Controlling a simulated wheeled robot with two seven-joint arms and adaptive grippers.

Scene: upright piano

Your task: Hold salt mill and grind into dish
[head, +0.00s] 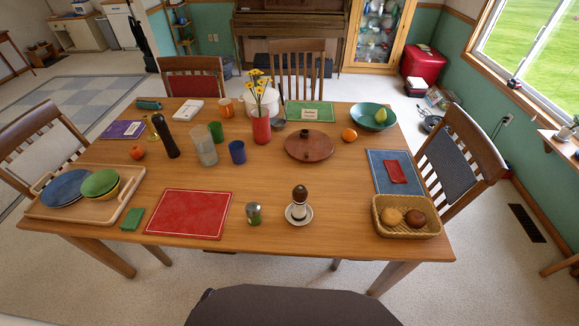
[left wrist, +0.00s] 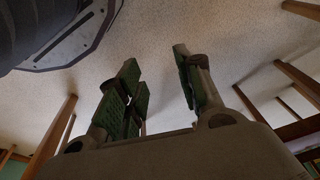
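A small mill (head: 299,196) with a dark brown top and a pale middle stands upright near the front edge of the table. A small white dish (head: 291,218) shows around its foot; it seems to stand in or just behind this dish. A taller black mill (head: 166,138) stands upright at the left back; which one holds salt I cannot tell. My left gripper (left wrist: 156,62) shows in the left wrist view with its green-padded fingers apart and nothing between them. Neither gripper shows in the head view.
A green-banded metal shaker (head: 254,214) stands left of the small mill. A red placemat (head: 189,214) lies further left, and a bread basket (head: 377,222) is at the right. Bare tabletop surrounds the dish.

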